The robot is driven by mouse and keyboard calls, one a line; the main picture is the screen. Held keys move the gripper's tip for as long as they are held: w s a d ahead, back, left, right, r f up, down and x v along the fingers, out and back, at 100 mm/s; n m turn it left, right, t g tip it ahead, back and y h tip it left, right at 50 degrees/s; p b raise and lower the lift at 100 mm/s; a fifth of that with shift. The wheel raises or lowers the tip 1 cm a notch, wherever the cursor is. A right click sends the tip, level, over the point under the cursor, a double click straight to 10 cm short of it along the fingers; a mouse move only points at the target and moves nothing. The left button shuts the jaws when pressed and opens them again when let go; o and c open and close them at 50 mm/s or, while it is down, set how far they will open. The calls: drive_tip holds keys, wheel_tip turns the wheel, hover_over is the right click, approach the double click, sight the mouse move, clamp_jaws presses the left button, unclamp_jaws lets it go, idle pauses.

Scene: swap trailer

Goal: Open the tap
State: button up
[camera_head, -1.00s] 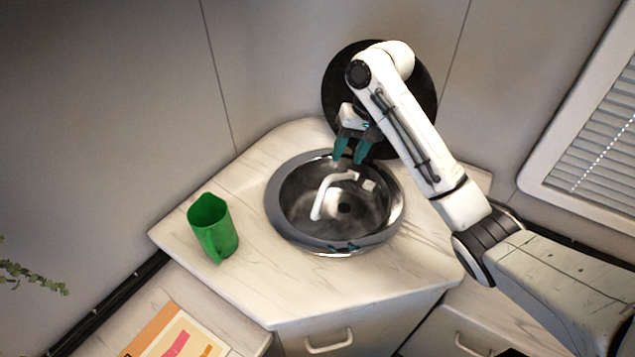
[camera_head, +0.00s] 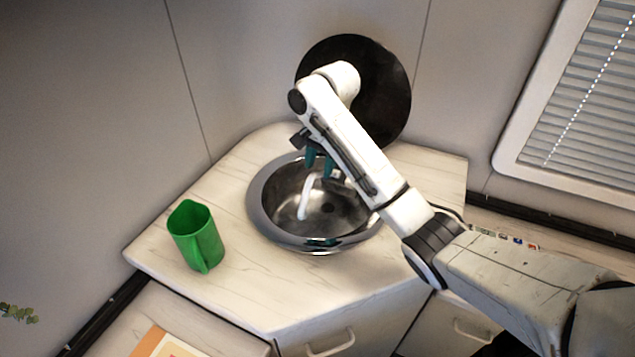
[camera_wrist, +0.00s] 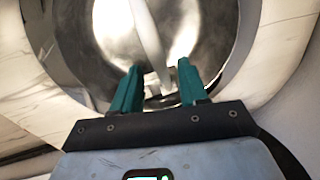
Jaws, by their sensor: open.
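The tap's white spout (camera_head: 305,196) reaches over the round metal sink (camera_head: 262,222) in the corner counter. In the wrist view the spout (camera_wrist: 147,38) runs down the picture towards the space between my fingertips. My gripper (camera_head: 319,164) has teal fingers and is at the back of the sink, over the tap's base. In the wrist view my gripper (camera_wrist: 160,78) is open, with a small metal part of the tap (camera_wrist: 160,98) between and just beyond the fingers. I cannot tell if the fingers touch it. In the head view my arm and gripper hide the tap's base.
A green jug (camera_head: 196,238) stands on the counter (camera_head: 240,285) left of the sink. A round black lid (camera_head: 385,100) leans on the wall behind my arm. A blind-covered window (camera_head: 585,100) is at the right.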

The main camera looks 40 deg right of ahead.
sight(318, 175)
drive_tip(key=shift+w+f, duration=0.15)
drive_tip(key=shift+f, duration=0.9)
drive_tip(key=shift+w+f, duration=0.1)
drive_tip(key=shift+f, duration=0.9)
clamp_jaws()
